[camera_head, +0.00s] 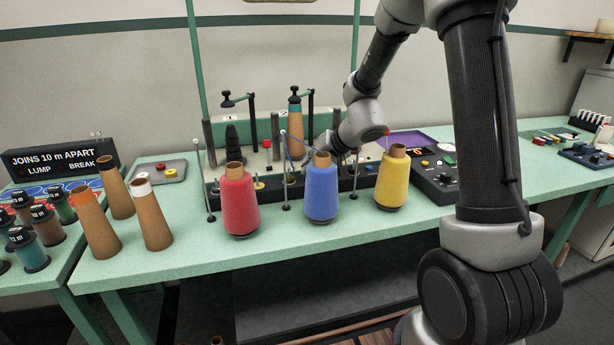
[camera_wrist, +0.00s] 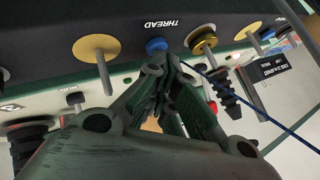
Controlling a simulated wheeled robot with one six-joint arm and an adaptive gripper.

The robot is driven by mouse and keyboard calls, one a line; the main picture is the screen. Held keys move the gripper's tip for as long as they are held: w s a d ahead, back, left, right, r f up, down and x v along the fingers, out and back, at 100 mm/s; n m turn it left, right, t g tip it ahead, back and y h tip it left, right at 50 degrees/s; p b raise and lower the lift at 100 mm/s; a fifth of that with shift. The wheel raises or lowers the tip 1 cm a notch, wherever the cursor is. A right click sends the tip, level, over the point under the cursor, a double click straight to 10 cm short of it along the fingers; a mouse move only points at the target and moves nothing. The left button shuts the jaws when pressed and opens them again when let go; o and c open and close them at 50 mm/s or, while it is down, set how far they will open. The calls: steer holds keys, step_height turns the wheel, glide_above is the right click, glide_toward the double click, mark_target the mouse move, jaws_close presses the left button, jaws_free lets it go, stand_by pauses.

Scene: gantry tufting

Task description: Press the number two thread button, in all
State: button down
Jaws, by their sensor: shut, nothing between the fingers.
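My gripper (camera_head: 338,156) is shut and empty, low over the machine (camera_head: 263,188) behind the blue yarn cone (camera_head: 321,190). In the wrist view its fingertips (camera_wrist: 163,68) point at a small blue button (camera_wrist: 157,46) beside the word THREAD. The tips are very near this button; whether they touch it cannot be told. A number label shows at the left edge of the wrist view, apart from the button. In the head view the button is hidden behind the cone and my gripper.
A red cone (camera_head: 239,202) and a yellow cone (camera_head: 392,180) stand in front of the machine. Gold discs with pegs (camera_wrist: 96,47) flank the button. A blue thread (camera_wrist: 255,110) runs past my gripper. A control box (camera_head: 436,180) lies right; bare table is at front.

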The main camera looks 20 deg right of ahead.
stand_by(0.3)
steer(key=shift+r, duration=0.8)
steer(key=shift+r, duration=0.1)
steer(key=shift+r, duration=2.45)
